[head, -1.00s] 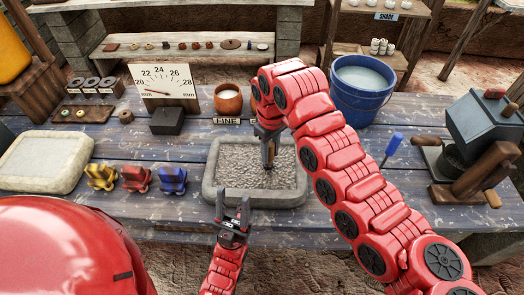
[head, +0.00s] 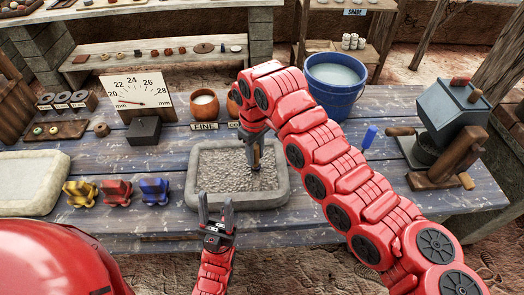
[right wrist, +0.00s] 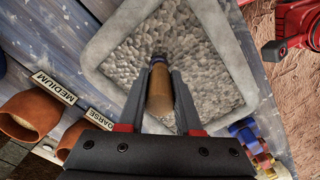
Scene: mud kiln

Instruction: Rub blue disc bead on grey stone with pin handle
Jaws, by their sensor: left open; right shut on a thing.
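The grey stone (head: 192,178) is a rimmed slab with a rough pebbly middle; it also fills much of the right wrist view (right wrist: 222,48). My right gripper (head: 255,160) reaches down over the right part of its middle. It is shut on the brown wooden pin handle (right wrist: 159,92), whose dark tip points down at the stone. I cannot tell whether the tip touches the stone. My left gripper (head: 216,205) is open and empty near the stone's front edge.
Yellow, red and blue stands (head: 154,190) sit left of the stone. Behind it are clay pots (head: 204,104), a gauge (head: 140,98) and a blue bucket (head: 335,85). A grinder (head: 445,125) stands right. A pale slab (head: 30,180) lies far left.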

